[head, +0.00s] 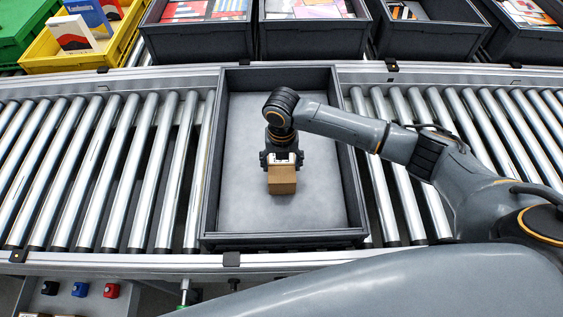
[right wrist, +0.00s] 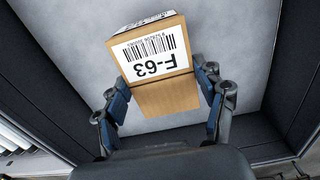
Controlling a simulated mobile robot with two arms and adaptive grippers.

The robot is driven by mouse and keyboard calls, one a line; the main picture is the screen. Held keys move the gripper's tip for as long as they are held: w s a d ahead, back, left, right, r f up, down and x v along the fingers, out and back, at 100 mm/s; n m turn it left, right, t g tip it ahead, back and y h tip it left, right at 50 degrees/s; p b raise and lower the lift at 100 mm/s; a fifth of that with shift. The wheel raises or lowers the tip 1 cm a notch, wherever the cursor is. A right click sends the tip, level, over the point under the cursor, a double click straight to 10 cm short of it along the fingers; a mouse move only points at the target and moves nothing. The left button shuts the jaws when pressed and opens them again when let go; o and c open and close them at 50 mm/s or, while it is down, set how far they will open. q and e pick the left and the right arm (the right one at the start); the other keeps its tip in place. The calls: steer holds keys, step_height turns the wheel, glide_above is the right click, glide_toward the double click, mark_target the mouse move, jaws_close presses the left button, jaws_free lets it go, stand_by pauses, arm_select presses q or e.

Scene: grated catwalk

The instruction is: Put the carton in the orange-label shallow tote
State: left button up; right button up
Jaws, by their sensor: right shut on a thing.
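A small brown carton (head: 282,180) is in the head view, held over the grey floor of a dark shallow tote (head: 285,237) on the roller conveyor. My right gripper (head: 281,160) is shut on the carton from above, inside the tote's outline. In the right wrist view the carton (right wrist: 155,65) sits between the two fingers (right wrist: 165,100) and shows a white label reading F-63 with a barcode. I cannot tell whether the carton touches the tote floor. No orange label shows on this tote. My left gripper is not in view.
Rollers (head: 110,170) lie on both sides of the tote. Behind stand a yellow tote (head: 75,62) with boxes, a green tote (head: 20,30) and several dark totes (head: 200,42) with goods. Colored buttons (head: 80,289) sit at the front left. The tote floor around the carton is clear.

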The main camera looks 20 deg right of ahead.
mark_target(281, 165)
steer(key=shift+f, duration=0.15)
steer(key=shift+f, duration=0.1)
steer(key=o, duration=1.3)
steer(key=shift+f, duration=0.1)
step_height(281, 165, up, 12)
steer(key=b, duration=0.1)
steer(key=shift+r, duration=0.2)
